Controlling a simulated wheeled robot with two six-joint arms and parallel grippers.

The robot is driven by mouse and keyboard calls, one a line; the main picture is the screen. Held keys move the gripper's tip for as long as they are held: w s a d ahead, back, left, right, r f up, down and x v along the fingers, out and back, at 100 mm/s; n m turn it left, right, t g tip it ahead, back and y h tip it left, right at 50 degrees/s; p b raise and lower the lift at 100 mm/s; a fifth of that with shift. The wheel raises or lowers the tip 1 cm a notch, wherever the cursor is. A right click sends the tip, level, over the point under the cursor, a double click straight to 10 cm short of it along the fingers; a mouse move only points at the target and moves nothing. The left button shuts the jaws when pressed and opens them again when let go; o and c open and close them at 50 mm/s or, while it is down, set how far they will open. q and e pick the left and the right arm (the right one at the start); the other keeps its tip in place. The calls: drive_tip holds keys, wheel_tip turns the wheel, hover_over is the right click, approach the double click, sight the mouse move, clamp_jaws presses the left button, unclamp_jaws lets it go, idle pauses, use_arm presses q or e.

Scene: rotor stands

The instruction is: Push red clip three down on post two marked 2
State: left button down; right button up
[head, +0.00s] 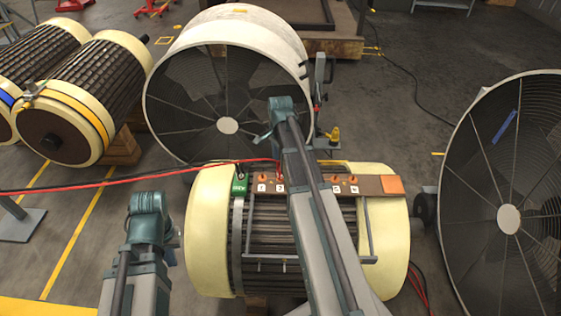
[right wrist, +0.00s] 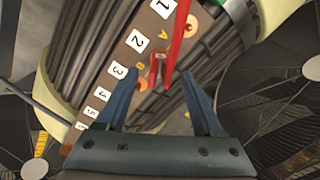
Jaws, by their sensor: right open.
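A brown strip with numbered white labels (head: 318,182) lies along the top of the cream-ended rotor; it also shows in the right wrist view (right wrist: 98,78). The label marked 2 (right wrist: 138,41) shows there. A red clip (right wrist: 156,68) on a red lead stands beside labels 2 and 3, at the post position by label 2. It hides that post, so how far down it sits is unclear. My right gripper (right wrist: 160,79) is open, its blue fingers on either side of the clip without visible contact. My left gripper (head: 171,244) is small and partly hidden, away from the strip.
Red and black leads (head: 120,183) run in from the left. A large fan housing (head: 228,60) stands behind, another (head: 505,170) at right. My right forearm covers the strip's middle.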

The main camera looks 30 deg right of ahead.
wheel_tip(320, 180, up, 10)
drive_tip(key=p, duration=0.8)
drive_tip(key=shift+f, duration=0.15)
drive_tip(key=s+a+n, duration=0.5)
drive_tip(key=a+n, duration=0.2)
drive_tip(key=a, duration=0.3)
drive_tip(key=s+a+n, duration=0.6)
drive_tip(key=a+n, duration=0.1)
drive_tip(key=a, duration=0.3)
drive_tip(key=s+a+n+h, duration=0.1)
drive_tip(key=s+a+n, duration=0.4)
drive_tip(key=a, duration=0.5)
drive_tip(key=shift+s+a+r+n+p, duration=0.25)
drive_tip(key=shift+n+p, duration=0.15)
drive_tip(key=shift+n, duration=0.8)
